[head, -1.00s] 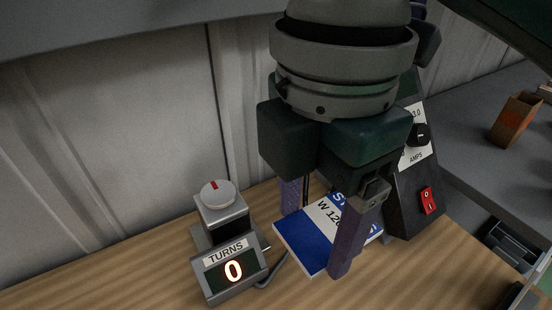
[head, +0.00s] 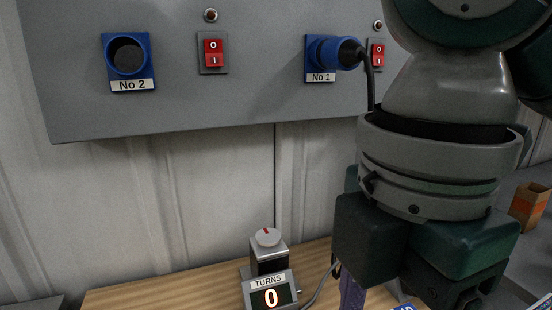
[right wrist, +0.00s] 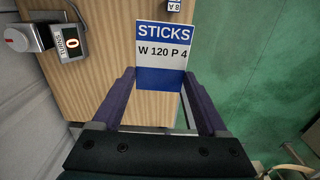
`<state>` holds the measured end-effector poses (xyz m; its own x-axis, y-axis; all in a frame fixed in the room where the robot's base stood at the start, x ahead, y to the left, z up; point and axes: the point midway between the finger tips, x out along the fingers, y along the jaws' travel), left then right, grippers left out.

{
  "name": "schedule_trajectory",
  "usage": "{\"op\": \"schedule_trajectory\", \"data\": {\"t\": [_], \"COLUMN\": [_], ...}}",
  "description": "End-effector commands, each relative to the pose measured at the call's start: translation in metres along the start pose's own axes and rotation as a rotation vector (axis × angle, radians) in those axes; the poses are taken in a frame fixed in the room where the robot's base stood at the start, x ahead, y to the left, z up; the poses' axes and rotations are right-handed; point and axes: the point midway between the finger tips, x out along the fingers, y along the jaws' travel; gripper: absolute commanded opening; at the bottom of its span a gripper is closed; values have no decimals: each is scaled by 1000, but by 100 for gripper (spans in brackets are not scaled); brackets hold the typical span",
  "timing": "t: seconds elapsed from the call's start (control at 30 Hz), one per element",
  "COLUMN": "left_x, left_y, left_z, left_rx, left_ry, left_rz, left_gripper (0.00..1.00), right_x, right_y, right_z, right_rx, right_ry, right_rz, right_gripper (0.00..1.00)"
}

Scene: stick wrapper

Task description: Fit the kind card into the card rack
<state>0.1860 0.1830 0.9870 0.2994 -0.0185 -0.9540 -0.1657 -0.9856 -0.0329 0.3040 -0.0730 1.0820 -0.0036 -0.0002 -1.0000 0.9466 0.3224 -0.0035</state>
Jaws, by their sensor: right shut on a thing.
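The kind card (right wrist: 162,50) is white and blue and reads "STICKS W 120 P 4". In the right wrist view my right gripper (right wrist: 159,76) is shut on it, with one dark purple finger at each side edge of its lower part. The printed face is towards the wrist camera. In the head view only a small blue corner of the card (head: 404,307) shows at the bottom edge, under my right gripper, whose fingertips are cut off. I cannot make out the card rack in either view. My left gripper is not in view.
A turns counter (head: 270,296) showing 0, with a grey knob (head: 268,238) behind it, stands left of my right gripper on the wooden table (head: 205,288). A cable runs beside it. A grey wall panel holds blue sockets (head: 127,57) and red switches. An orange-brown box (head: 528,207) stands right.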

Motion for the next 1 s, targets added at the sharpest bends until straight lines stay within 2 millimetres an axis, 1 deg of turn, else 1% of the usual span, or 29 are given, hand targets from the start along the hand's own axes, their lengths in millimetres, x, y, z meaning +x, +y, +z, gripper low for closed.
{"op": "schedule_trajectory", "data": {"t": [0.03,0.27,0.37,0.47,0.57,0.7,0.8,1.0], "left_x": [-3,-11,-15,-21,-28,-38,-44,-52], "left_y": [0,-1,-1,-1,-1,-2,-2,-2], "left_z": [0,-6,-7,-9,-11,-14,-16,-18], "left_rx": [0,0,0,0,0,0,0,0], "left_ry": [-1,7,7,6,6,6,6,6], "left_rz": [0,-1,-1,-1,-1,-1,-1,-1], "left_gripper": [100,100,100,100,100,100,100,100], "right_x": [-7,-27,-41,-58,-80,-114,-134,-166], "right_y": [2,4,5,6,6,3,0,-6], "right_z": [4,20,30,41,54,73,83,97], "right_rx": [45,285,435,618,852,1224,1455,1823], "right_ry": [-5,-15,-20,-25,-28,-24,-17,-1], "right_rz": [3,5,8,11,15,18,17,8], "right_gripper": [14,14,14,14,14,14,14,14]}}
